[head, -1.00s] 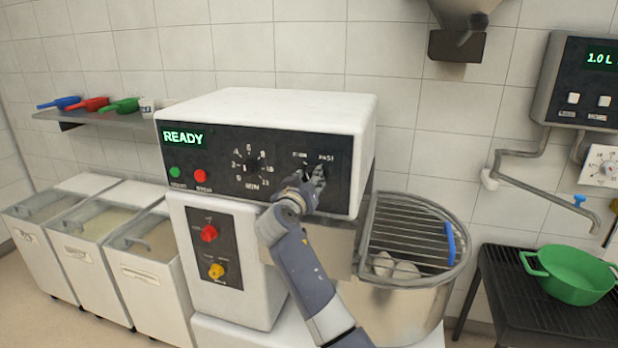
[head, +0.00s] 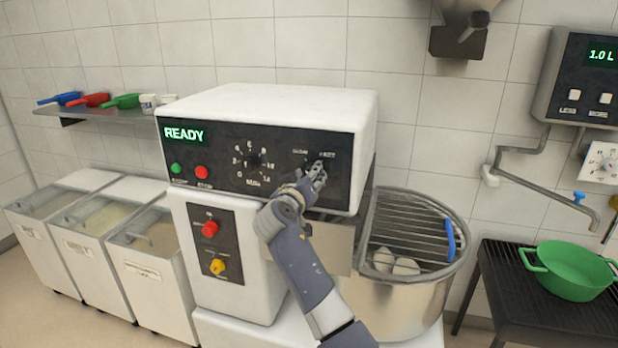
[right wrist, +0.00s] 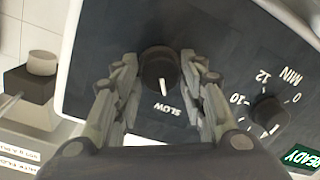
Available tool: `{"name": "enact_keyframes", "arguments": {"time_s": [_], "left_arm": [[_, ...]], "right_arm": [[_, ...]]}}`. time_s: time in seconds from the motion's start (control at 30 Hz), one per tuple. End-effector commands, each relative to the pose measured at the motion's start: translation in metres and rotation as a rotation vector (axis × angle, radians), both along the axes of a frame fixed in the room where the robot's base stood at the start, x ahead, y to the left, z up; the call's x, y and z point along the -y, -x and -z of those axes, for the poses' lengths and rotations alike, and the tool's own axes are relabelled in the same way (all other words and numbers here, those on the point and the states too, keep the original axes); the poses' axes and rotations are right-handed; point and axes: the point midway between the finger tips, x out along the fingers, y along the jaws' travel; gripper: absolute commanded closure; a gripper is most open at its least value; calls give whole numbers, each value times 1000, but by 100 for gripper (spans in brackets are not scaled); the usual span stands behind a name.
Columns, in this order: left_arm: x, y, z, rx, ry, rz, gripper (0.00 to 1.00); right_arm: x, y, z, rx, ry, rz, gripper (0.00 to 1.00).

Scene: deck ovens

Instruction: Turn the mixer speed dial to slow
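The mixer (head: 270,105) is a white machine with a dark panel and a green READY display. Its black speed dial (right wrist: 158,68) shows in the right wrist view, its white pointer line toward the SLOW label. FAST shows at the panel's right in the head view. My right gripper (right wrist: 162,88) is open, with one finger on each side of the dial and gaps between. In the head view my right gripper (head: 314,178) is at the panel's right part and mostly covers the dial. My left gripper is not in view.
The timer dial (head: 253,160) sits left of the speed dial. Green and red buttons, a red knob (head: 210,229) and a yellow knob (head: 217,266) are on the mixer. The guarded bowl (head: 405,300) is at right. A green pot (head: 572,275) stands on a black rack.

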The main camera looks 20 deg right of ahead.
Motion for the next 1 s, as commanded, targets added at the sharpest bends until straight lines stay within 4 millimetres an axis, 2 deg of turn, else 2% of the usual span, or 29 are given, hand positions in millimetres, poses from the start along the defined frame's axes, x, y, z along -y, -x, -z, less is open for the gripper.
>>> {"name": "enact_keyframes", "arguments": {"time_s": [0.47, 0.8, 1.0], "left_arm": [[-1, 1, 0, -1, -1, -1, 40], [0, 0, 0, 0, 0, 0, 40], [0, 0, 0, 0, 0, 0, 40]], "right_arm": [[-4, 5, 0, 1, -2, -1, 46], [-28, 45, -4, 0, -4, -1, 46], [-39, 61, -6, -1, -2, 0, 46]]}}
